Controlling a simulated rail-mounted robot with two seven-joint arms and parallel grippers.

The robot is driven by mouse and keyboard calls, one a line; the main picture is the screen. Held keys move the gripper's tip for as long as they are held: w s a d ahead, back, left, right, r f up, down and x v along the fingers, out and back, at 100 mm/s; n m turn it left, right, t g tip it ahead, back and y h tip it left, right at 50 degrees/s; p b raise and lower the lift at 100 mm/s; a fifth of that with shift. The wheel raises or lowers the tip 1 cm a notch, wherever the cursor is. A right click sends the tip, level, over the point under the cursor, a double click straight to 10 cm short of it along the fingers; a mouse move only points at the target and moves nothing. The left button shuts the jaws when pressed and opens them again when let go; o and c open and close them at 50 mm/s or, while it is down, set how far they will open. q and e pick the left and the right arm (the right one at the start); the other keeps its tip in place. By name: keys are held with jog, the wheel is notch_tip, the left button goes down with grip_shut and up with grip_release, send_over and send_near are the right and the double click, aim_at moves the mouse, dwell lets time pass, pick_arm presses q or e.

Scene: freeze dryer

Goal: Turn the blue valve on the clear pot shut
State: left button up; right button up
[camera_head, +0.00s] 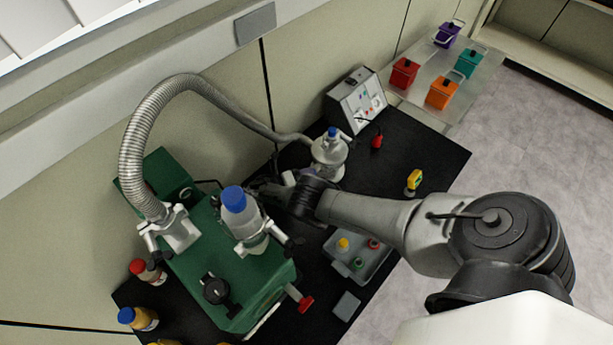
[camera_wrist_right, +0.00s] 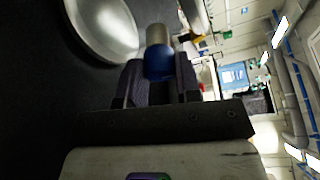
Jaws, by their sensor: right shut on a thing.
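In the right wrist view, a blue valve (camera_wrist_right: 158,65) on a pale stem sits between the dark fingers of my right gripper (camera_wrist_right: 155,80), which is shut on it. A clear, round, shiny vessel (camera_wrist_right: 105,28) lies close beside it at upper left. In the head view, my right gripper (camera_head: 268,190) reaches left between a clear pot (camera_head: 329,160) with a blue top (camera_head: 332,132) and a clear vessel (camera_head: 248,228) with a large blue cap (camera_head: 234,199). The gripped valve and the fingertips are mostly hidden there. My left gripper is not in view.
A green machine (camera_head: 262,285) carries the capped vessel and a ribbed hose (camera_head: 135,150) that arches towards the clear pot. A grey tray (camera_head: 375,268) lies below my right arm. Bottles stand at lower left. A control box (camera_head: 357,98) stands behind, on the black bench (camera_head: 425,150).

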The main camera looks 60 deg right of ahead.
jog(key=shift+n+g+b, duration=0.3)
jog(key=shift+n+b, duration=0.25)
jog(key=shift+n, duration=0.15)
jog(key=o, duration=0.9)
jog(key=shift+w+a+f, duration=0.1)
jog(key=shift+w+a, duration=0.05)
jog(key=shift+a, duration=0.05)
jog(key=b+v, duration=0.1)
jog(key=v, duration=0.1)
jog(key=b+v, duration=0.1)
jog(key=v, duration=0.1)
jog(key=b+v, duration=0.1)
jog(key=v, duration=0.1)
jog(key=shift+a+f, duration=0.1)
jog(key=shift+f, duration=0.05)
jog(key=shift+w+a+r, duration=0.2)
jog(key=shift+w+a, duration=0.1)
jog(key=shift+a, duration=0.05)
